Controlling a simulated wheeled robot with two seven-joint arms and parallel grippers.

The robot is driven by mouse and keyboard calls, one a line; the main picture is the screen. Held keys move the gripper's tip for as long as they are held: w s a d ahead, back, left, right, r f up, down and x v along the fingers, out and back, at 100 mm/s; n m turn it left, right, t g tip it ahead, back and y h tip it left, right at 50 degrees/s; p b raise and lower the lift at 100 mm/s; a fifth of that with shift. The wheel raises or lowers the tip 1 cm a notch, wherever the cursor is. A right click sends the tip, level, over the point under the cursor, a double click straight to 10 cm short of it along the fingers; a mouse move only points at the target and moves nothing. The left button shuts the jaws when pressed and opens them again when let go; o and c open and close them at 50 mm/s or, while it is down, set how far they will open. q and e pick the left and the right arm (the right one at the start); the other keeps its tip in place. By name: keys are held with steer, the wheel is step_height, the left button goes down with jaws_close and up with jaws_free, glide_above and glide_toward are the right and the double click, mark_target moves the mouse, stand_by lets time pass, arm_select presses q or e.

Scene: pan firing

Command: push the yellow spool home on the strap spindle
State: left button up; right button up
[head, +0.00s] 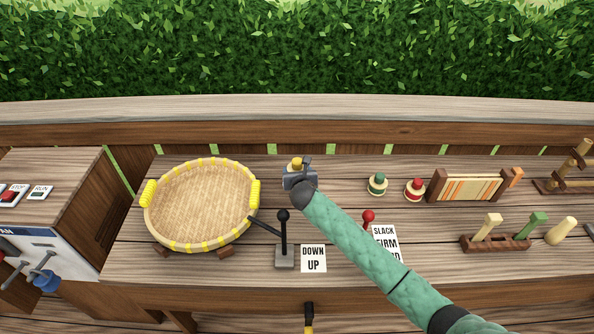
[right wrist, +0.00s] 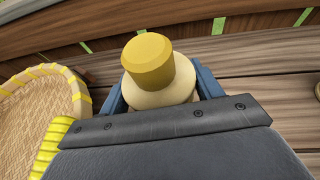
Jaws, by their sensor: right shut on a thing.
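The yellow spool (head: 296,162) has a yellow top over a wider cream flange. It stands at the back middle of the bench, right of the woven pan. In the right wrist view the spool (right wrist: 150,65) is upright between two blue fingers. My right gripper (head: 299,175) is shut on it, reaching in from the lower right. The strap spindle cannot be made out; the spool and gripper hide what is beneath, so I cannot tell how the spool sits. My left gripper is not in view.
The round woven pan (head: 200,205) with yellow grips stands close left. A black-knobbed lever (head: 283,240) and a red-knobbed lever (head: 368,218) stand in front.

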steer(key=shift+w, duration=0.15)
steer(key=shift+a+f, duration=0.1)
steer(key=shift+f, duration=0.25)
steer(key=shift+s+f+b, duration=0.2)
steer(key=shift+f+b, duration=0.25)
steer(key=shift+f, duration=0.2)
steer(key=shift+w+f+b, duration=0.15)
steer(key=shift+f+b, duration=0.35)
steer(key=shift+f, duration=1)
steer(key=shift+f+b, duration=1.3)
steer(key=shift+f, duration=1.3)
steer(key=o, duration=1.1)
steer(key=shift+f, duration=0.1)
